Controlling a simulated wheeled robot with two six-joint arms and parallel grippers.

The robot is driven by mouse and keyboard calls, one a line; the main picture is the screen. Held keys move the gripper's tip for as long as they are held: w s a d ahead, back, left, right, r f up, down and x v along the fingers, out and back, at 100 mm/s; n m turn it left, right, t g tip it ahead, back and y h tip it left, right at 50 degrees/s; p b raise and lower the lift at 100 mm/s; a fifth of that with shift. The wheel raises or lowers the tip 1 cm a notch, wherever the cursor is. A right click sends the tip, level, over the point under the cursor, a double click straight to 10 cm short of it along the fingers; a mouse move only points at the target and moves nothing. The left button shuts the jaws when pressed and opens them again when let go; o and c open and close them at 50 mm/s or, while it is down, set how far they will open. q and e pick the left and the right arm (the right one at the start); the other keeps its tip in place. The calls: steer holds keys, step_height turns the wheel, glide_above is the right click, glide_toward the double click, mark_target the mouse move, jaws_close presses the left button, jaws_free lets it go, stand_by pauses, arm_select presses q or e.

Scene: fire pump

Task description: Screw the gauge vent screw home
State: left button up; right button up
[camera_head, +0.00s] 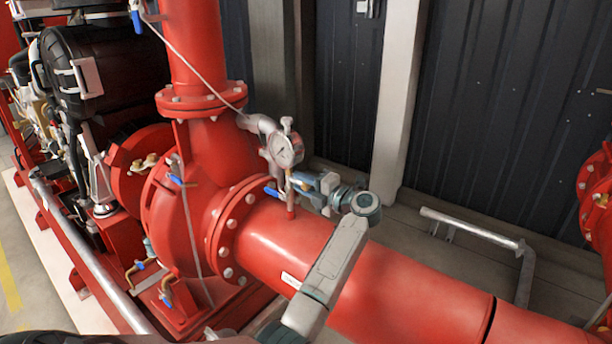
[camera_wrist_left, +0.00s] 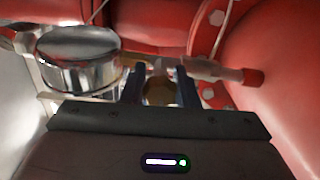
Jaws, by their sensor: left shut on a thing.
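The round pressure gauge (camera_head: 284,151) with a white dial stands on a thin stem above the red pipe. In the left wrist view its chrome case (camera_wrist_left: 78,62) is at the left. My left gripper (camera_head: 299,179) reaches in from the right at the stem just below the gauge. In the left wrist view its two dark fingers (camera_wrist_left: 162,86) are shut on a small brass-coloured piece (camera_wrist_left: 158,92), which I take to be the vent screw. The screw's thread and seat are hidden, and the head view does not show the screw clearly. My right gripper is not in view.
A blue valve handle (camera_head: 273,192) is close to the left of the stem. The big red pipe (camera_head: 385,285) runs below my left arm, and a bolted flange (camera_head: 232,228) is at the left. A grey pipe rail (camera_head: 470,228) stands at the right near the dark wall.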

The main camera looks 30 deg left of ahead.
arm_select(q)
steer(key=shift+r+m+p, duration=0.15)
steer(key=shift+m+p, duration=0.95)
steer(key=shift+p, duration=0.2)
steer(key=m+p, duration=0.1)
steer(key=p, duration=0.1)
steer(key=m+p, duration=0.4)
steer(key=shift+r+p, duration=0.25)
steer(key=shift+p, duration=0.05)
steer(key=m+p, duration=0.7)
steer(key=shift+m+p, duration=0.3)
steer(key=shift+p, duration=0.1)
steer(key=shift+a+m+p, duration=0.1)
steer(key=shift+m+p, duration=1.7)
steer(key=shift+m, duration=0.4)
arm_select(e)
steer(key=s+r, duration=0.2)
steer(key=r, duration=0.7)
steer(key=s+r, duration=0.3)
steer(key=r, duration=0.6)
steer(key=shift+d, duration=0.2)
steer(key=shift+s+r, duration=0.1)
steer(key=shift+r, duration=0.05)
arm_select(q)
steer(key=shift+w, duration=0.1)
steer(key=o, duration=1)
steer(key=shift+f, duration=0.1)
